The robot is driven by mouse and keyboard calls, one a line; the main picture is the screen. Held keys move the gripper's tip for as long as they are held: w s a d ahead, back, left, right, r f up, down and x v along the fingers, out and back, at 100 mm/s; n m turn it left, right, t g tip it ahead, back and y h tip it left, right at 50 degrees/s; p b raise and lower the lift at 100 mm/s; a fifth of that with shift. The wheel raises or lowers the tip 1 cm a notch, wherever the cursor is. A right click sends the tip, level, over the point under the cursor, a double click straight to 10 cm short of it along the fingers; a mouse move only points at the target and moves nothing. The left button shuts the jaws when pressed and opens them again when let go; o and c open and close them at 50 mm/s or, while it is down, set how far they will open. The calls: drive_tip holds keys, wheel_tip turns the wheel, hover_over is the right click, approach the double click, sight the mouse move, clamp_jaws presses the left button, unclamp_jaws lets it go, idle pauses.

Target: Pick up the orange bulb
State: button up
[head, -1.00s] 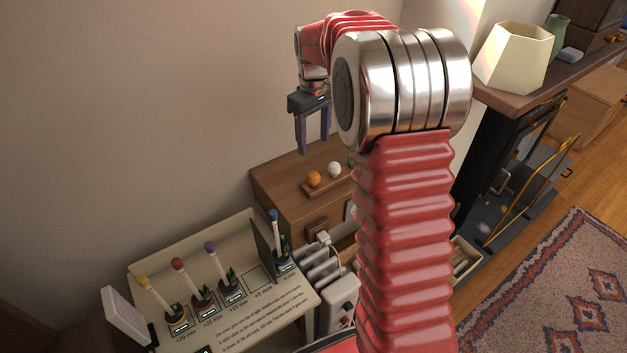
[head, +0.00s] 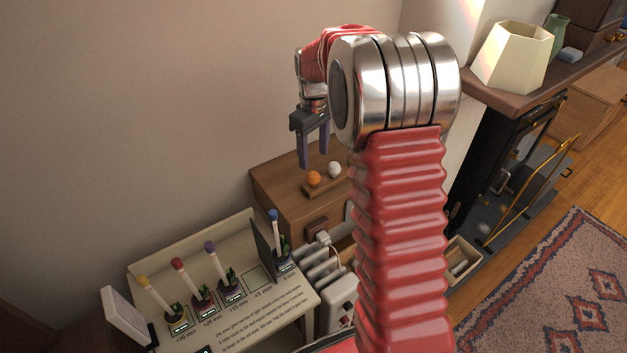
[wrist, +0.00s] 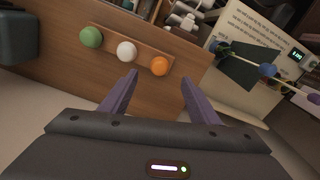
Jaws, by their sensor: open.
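The orange bulb (head: 313,178) sits on a small wooden rack on the brown cabinet, left of a white bulb (head: 335,170). In the wrist view the orange bulb (wrist: 160,66) is at the right end of the rack (wrist: 142,57), with the white bulb (wrist: 126,52) in the middle and a green bulb (wrist: 91,37) at the left end. My gripper (head: 313,166) is open and empty above the cabinet. In the wrist view its purple fingers (wrist: 159,77) are spread, with the orange bulb ahead of the gap between them and not touched.
A sloped board (head: 160,262) with several coloured-tipped sticks and small plants stands at the lower left. White plugs and cables (head: 322,262) sit beside it. A fireplace and a lampshade (head: 512,55) are at the right.

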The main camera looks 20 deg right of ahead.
sight(314, 173)
drive_tip(key=shift+f, duration=1.75)
drive_tip(key=shift+f, duration=0.1)
drive_tip(key=shift+f, duration=2.5)
drive_tip(key=shift+c, duration=0.5)
drive_tip(key=c, duration=1.1)
drive_tip(key=shift+c, duration=0.2)
wheel_tip(314, 173, up, 10)
